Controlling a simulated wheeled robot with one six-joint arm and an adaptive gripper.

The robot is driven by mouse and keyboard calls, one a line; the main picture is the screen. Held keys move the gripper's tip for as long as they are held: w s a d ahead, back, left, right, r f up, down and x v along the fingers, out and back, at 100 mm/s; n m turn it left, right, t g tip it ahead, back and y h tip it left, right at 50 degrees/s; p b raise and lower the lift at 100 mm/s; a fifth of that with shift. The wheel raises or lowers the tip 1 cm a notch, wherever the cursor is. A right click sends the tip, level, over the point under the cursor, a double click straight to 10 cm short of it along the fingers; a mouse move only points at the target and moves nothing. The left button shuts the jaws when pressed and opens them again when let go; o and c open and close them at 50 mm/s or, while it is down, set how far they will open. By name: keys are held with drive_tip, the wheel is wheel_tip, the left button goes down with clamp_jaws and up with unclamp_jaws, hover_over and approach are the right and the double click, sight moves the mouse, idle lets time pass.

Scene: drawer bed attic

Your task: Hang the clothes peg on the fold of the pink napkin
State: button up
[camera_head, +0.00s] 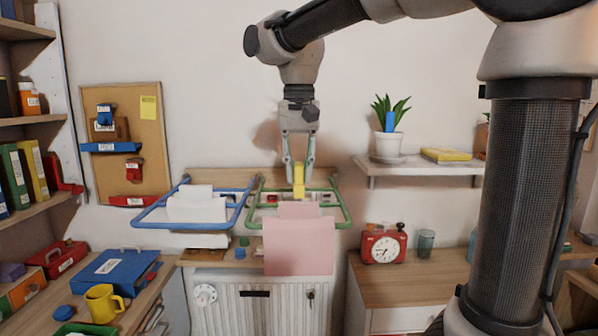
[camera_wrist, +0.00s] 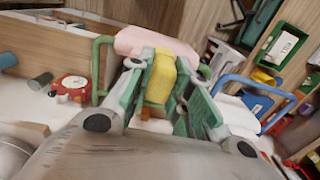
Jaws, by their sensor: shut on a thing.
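The clothes peg (camera_head: 299,181) is yellow and held upright between the fingers of my gripper (camera_head: 298,166). In the wrist view the peg (camera_wrist: 161,78) sits between the green-tinted fingers of my gripper (camera_wrist: 165,90). The pink napkin (camera_head: 299,246) hangs over the front of a green rail frame (camera_head: 341,206), with its fold (camera_head: 300,210) along the top. The fold (camera_wrist: 150,40) also shows just past the peg in the wrist view. The peg is right above or at the fold; whether they touch I cannot tell.
A blue rail frame (camera_head: 157,212) with white cloths (camera_head: 197,207) stands left of the green one. A white radiator (camera_head: 240,298) is below. A red clock (camera_head: 384,248) and a glass (camera_head: 426,243) stand on the right cabinet. A shelf (camera_head: 420,169) holds a potted plant (camera_head: 389,138).

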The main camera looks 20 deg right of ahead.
sight(299, 185)
drive_tip(key=shift+w+d, duration=0.3)
drive_tip(key=shift+w, duration=0.45)
drive_tip(key=shift+f, duration=2.2)
drive_tip(key=o, duration=0.9)
